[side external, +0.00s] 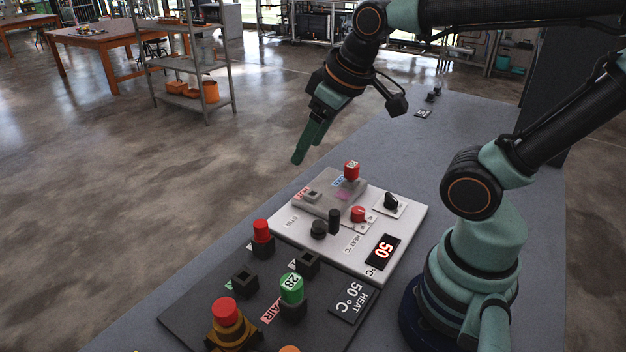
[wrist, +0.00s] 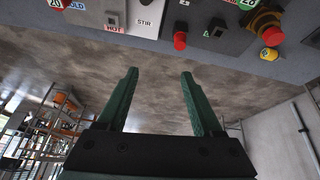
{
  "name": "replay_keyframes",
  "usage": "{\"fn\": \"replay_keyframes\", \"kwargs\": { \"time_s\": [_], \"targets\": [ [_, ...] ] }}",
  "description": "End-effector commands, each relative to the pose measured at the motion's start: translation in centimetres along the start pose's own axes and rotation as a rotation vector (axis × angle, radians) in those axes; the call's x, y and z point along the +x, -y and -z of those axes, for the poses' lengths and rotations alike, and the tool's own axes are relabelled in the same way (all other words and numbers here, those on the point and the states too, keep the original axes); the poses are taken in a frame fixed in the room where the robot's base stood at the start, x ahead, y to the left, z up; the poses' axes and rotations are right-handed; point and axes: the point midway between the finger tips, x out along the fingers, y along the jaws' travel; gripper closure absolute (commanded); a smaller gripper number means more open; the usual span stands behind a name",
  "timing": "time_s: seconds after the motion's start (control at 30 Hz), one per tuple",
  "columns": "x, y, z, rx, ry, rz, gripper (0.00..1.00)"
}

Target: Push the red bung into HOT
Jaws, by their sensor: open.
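A red bung with a white number face (side external: 351,171) stands upright at the socket by the blue COLD label on the light panel. It shows partly at the top left edge of the wrist view (wrist: 59,3). The red HOT label (side external: 301,193) lies beside a grey square socket (side external: 312,196), which looks empty. The HOT label also shows in the wrist view (wrist: 115,28). My gripper (side external: 302,157) is open and empty, above and beyond the panel's far left side. In the wrist view its two fingers (wrist: 159,74) are apart with only floor between them.
The light panel (side external: 405,225) also carries black knobs, a red knob (side external: 358,214) and a display reading 50. A dark panel (side external: 190,312) nearer the camera holds another red-topped piece (side external: 262,231), a green bung (side external: 291,288) and a red mushroom button (side external: 226,312).

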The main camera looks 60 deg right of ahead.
Motion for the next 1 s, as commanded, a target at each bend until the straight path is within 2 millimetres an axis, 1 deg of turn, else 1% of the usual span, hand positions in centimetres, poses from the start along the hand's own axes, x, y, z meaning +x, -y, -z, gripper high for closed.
{"fn": "replay_keyframes", "kwargs": {
  "time_s": [0.1, 0.17, 0.27, 0.37, 0.5, 0.7, 0.83, 1.0],
  "targets": [
    [-0.3, -0.2, -0.4, 0.092, -0.031, -0.006, 0.32],
    [-0.2, -0.2, -0.5, 0.112, -0.033, -0.006, 0.32],
    [0.5, 0.1, -0.3, 0.114, -0.017, 0.0, 0.32],
    [1.9, 0.6, 0.3, 0.094, 0.019, 0.01, 0.32],
    [5.0, 1.8, 1.1, 0.057, 0.077, 0.028, 0.32],
    [9.2, 3.6, 1.5, 0.011, 0.147, 0.048, 0.32],
    [10.9, 4.3, 1.5, -0.008, 0.171, 0.055, 0.32],
    [11.9, 4.6, 1.4, -0.015, 0.182, 0.058, 0.32]
  ]
}}
